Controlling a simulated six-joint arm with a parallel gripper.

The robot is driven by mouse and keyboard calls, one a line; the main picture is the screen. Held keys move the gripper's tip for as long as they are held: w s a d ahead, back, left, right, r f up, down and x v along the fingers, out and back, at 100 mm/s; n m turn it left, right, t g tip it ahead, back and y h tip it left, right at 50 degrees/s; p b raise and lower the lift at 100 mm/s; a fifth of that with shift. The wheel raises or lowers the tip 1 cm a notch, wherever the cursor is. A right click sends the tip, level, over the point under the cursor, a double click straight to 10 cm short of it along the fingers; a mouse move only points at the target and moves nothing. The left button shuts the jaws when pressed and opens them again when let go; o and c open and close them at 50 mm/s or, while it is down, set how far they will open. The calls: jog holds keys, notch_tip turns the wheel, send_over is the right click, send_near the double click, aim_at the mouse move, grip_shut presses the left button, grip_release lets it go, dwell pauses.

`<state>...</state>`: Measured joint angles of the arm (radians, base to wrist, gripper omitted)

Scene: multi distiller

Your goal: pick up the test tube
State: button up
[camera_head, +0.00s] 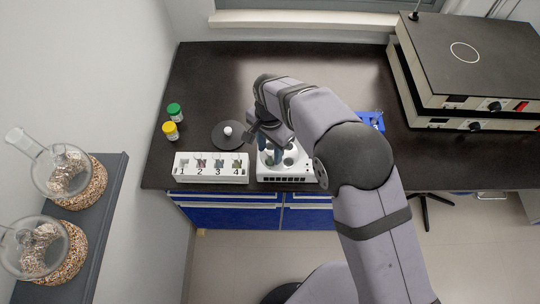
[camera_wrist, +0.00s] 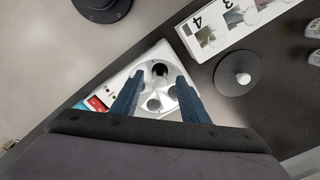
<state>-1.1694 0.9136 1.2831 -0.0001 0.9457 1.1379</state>
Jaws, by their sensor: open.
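A white device with round wells (camera_head: 292,171) stands at the front of the dark bench; it also shows in the wrist view (camera_wrist: 165,48). My gripper (camera_head: 278,146) is over it, pointing down. In the wrist view my gripper (camera_wrist: 160,77) is open, its two blue fingers apart on either side of the wells. One well (camera_wrist: 160,70) looks dark between the fingertips. I cannot clearly make out a test tube in it. The fingers hold nothing that I can see. My arm hides part of the device in the head view.
A white rack numbered 1 to 4 (camera_head: 211,179) stands left of the device. A dark round plate with a white knob (camera_head: 228,132) lies behind it. Green-capped (camera_head: 175,112) and yellow-capped (camera_head: 170,130) jars stand at left. Stacked equipment (camera_head: 470,75) fills the right.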

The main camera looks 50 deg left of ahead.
jog(key=shift+f, duration=1.1)
jog(key=shift+c, duration=0.6)
grip_shut()
jog(key=shift+r, duration=0.1)
notch_tip(320, 180, up, 10)
jog(key=b, duration=0.3)
